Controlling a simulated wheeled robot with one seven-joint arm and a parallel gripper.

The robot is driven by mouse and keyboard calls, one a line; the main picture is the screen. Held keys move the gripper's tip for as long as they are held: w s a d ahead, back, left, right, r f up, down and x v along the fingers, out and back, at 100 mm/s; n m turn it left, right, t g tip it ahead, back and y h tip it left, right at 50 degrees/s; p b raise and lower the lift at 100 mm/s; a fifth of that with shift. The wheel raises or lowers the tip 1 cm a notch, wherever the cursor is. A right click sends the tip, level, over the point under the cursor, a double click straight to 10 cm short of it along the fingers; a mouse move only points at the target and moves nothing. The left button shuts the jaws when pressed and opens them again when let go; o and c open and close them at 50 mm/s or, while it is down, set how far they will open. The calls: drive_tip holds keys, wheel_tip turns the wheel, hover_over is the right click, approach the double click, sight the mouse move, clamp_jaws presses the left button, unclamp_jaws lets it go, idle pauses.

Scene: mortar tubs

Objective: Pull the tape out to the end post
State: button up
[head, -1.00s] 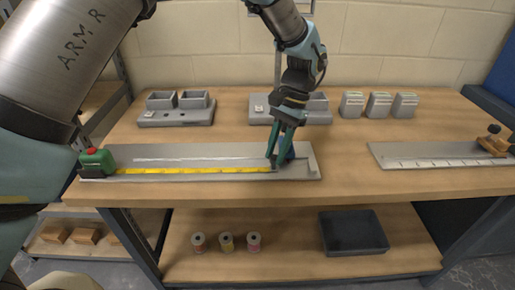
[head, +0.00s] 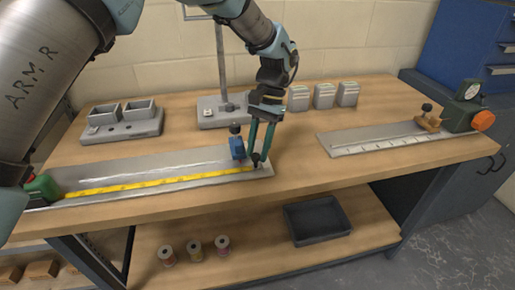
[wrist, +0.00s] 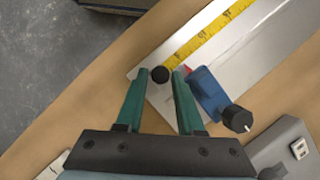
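The yellow tape (head: 150,183) runs out of the green tape case (head: 42,189) along a grey plate (head: 205,163), nearly to its right end. It also shows in the wrist view (wrist: 205,36). A black ball knob (wrist: 159,74) is at the tape's free end.
A second plate (head: 365,140) with a wooden block (head: 428,120) and a green device (head: 463,115) lies at the right. Grey holders (head: 122,124) and small boxes (head: 323,96) stand behind. The lower shelf holds a dark tray (head: 316,220) and spools (head: 194,249).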

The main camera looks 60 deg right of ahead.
drive_tip(key=b+v, duration=0.2)
drive_tip(key=v, duration=0.8)
drive_tip(key=shift+d+r+b, duration=0.2)
drive_tip(key=shift+r+b, duration=0.15)
drive_tip(key=shift+b, duration=0.05)
drive_tip(key=w+a+n+h, duration=0.1)
drive_tip(key=w+a+n, duration=0.1)
drive_tip(key=w+a, duration=0.45)
drive_tip(key=w+a+n+h, duration=0.1)
drive_tip(key=w+a+n, duration=0.15)
drive_tip(key=w, duration=0.75)
drive_tip(key=w+a+n+h, duration=0.1)
drive_tip(key=w+a+n, duration=0.1)
drive_tip(key=w+a, duration=0.45)
drive_tip(key=w+a+n, duration=0.2)
drive_tip(key=w+a, duration=0.2)
drive_tip(key=a, duration=0.5)
drive_tip(key=s+a+f+n, duration=0.1)
drive_tip(key=a+n, duration=0.1)
drive_tip(key=a, duration=0.8)
drive_tip(key=s+a+f+n+t+h, duration=0.1)
drive_tip(key=a+f+n, duration=0.1)
drive_tip(key=a, duration=0.8)
drive_tip(key=s+a+f+n, duration=0.1)
drive_tip(key=a+n, duration=0.3)
drive_tip(key=a, duration=0.7)
drive_tip(key=shift+s+f+t+h, duration=0.25)
drive_tip(key=shift+s+t+h, duration=0.05)
drive_tip(key=shift+t, duration=0.1)
